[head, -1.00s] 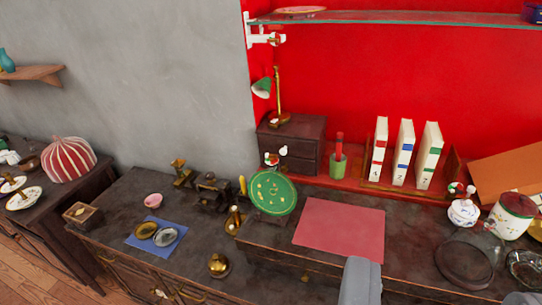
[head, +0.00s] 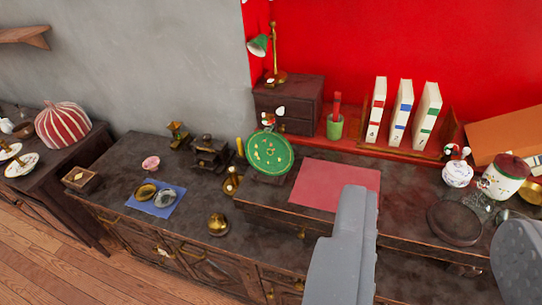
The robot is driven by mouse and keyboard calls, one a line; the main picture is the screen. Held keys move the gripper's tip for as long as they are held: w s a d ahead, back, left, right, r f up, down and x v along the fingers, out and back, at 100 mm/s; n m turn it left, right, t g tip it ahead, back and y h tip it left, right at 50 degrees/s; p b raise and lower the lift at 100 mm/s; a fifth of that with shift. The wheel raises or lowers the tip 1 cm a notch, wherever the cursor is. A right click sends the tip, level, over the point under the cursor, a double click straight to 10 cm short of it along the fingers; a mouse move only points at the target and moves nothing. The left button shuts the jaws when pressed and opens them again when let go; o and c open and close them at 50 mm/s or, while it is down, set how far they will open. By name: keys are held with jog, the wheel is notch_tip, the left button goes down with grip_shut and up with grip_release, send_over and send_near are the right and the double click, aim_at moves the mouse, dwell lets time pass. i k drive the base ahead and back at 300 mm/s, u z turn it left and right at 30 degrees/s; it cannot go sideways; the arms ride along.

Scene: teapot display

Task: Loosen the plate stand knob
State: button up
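A green plate with pale spots (head: 270,152) stands tilted up on the dark counter, left of the red mat. Its stand is mostly hidden behind and below it, and I cannot pick out the knob. A small red and white piece (head: 268,119) shows just above the plate's top edge; I cannot tell what it belongs to. My gripper (head: 436,208) shows as two grey fingers at the lower right, wide apart, with nothing held between them. It is to the right of the plate, in front of the counter in the picture, and apart from the plate.
A red mat (head: 335,184) lies right of the plate. A small drawer chest (head: 288,104) with a green lamp stands behind. Brass pieces and a blue cloth (head: 140,206) lie left. Books (head: 402,112), a white pot (head: 457,174) and a lidded jar (head: 505,176) stand right.

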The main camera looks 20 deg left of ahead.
aim_at(268, 116)
jog(key=k, duration=0.55)
jog(key=u, duration=0.5)
jog(key=i, duration=0.45)
jog(key=u, duration=0.6)
jog(key=i, duration=1.2)
jog(key=z, duration=0.55)
jog(key=i, duration=0.7)
jog(key=z, duration=0.55)
